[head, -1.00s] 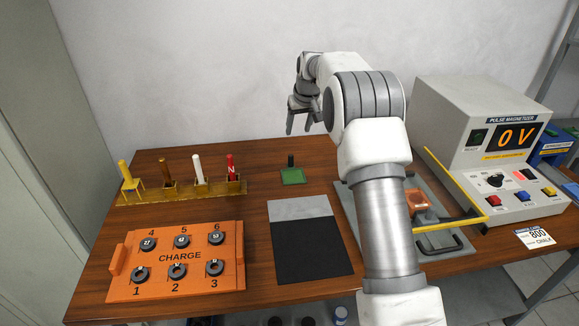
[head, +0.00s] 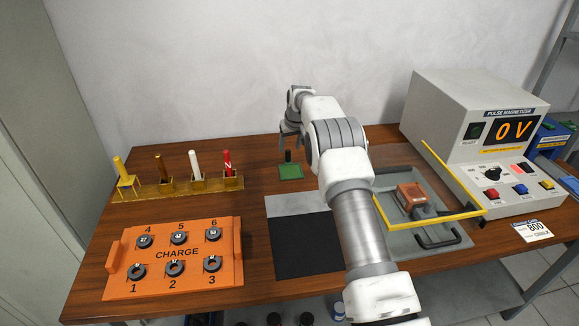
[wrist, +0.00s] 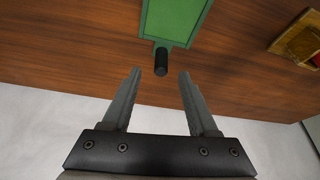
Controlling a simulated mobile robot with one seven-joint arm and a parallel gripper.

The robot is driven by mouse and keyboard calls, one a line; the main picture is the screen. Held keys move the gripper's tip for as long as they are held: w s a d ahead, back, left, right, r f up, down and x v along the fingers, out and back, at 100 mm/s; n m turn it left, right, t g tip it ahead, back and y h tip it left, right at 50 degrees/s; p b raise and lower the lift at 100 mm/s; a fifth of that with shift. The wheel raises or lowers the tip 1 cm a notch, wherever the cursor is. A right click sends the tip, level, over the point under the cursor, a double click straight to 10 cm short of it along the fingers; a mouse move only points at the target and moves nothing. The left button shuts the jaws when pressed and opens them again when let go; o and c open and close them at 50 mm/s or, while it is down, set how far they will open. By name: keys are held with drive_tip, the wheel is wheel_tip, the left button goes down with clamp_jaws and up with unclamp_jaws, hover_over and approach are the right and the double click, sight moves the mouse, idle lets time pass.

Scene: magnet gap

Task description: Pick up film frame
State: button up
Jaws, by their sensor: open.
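The film frame is a flat green piece (head: 290,173) with a short black handle (head: 288,155), lying on the wooden table behind the grey and black mat. In the wrist view the green film frame (wrist: 172,20) is at the top, and its black handle (wrist: 161,62) points toward my gripper. My gripper (wrist: 160,73) is open and empty, its two fingers on either side of the handle's line, with the handle's end near the fingertips. In the head view my gripper (head: 291,140) hangs over the handle. I cannot tell the exact height gap.
An orange CHARGE tray (head: 222,284) with several dark rings stands front left. A brass rack (head: 150,193) with several coloured sticks is behind it. The mat (head: 290,205) lies in front of the frame. A grey fixture (head: 455,225) and pulse magnetizer (head: 465,100) stand right.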

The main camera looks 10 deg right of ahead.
sight(289, 152)
drive_tip(key=x, duration=0.3)
drive_tip(key=shift+s+f, duration=0.2)
drive_tip(key=shift+x, duration=1)
drive_tip(key=shift+c, duration=0.3)
clamp_jaws()
